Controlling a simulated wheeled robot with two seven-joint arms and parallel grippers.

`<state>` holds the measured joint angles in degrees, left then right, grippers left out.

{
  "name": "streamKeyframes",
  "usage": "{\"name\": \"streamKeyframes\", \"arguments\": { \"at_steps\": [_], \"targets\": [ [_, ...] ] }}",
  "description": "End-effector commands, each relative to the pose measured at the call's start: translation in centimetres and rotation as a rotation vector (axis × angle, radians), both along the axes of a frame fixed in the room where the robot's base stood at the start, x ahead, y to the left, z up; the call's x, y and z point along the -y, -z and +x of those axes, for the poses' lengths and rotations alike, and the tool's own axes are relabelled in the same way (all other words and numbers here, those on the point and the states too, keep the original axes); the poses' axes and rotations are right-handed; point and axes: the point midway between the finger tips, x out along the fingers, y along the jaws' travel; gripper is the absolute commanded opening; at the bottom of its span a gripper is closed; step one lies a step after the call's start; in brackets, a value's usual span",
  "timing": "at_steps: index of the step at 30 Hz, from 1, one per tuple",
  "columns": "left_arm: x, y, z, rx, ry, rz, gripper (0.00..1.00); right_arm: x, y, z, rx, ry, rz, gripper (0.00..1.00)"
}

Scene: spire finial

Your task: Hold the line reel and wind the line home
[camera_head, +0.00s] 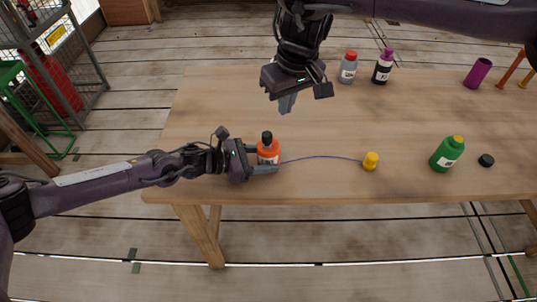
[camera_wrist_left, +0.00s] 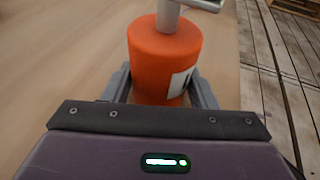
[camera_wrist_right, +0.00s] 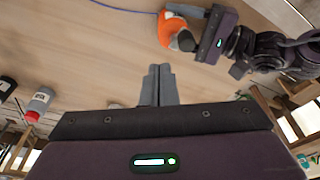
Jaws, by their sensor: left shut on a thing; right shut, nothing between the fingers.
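The orange line reel (camera_head: 268,155) stands upright near the table's front edge, with a dark knob on top. My left gripper (camera_head: 265,160) is shut around its body; the left wrist view shows the orange body (camera_wrist_left: 165,60) between the two fingers. A blue line (camera_head: 320,157) runs over the table from the reel to a yellow piece (camera_head: 370,161) at right. My right gripper (camera_head: 287,103) is shut and empty above the table, up and slightly right of the reel. In the right wrist view its fingertips (camera_wrist_right: 157,70) are together, and the reel (camera_wrist_right: 177,32) lies beyond them.
A grey bottle with red cap (camera_head: 348,68), a dark bottle with purple cap (camera_head: 383,68) and a purple cup (camera_head: 478,73) stand at the back. A green bottle (camera_head: 447,154) and a black cap (camera_head: 486,160) are at front right. The table (camera_head: 220,100) is clear at left.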

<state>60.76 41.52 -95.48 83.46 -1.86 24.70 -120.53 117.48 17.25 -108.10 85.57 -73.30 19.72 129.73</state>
Motion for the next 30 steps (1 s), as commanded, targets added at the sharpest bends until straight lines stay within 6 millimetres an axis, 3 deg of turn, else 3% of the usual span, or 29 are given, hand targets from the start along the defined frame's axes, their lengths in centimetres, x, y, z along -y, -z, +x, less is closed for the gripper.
{"name": "streamKeyframes", "arguments": {
  "at_steps": [12,30],
  "targets": [
    [0.0,0.0,0.0,0.000,0.001,0.000,0.39,0.0,4.8,0.0,-0.001,-0.002,0.005,0.00],
    [0.0,0.0,0.0,0.000,0.001,0.000,0.39,0.0,5.5,0.1,0.002,-0.003,0.005,0.00]
  ]
}}
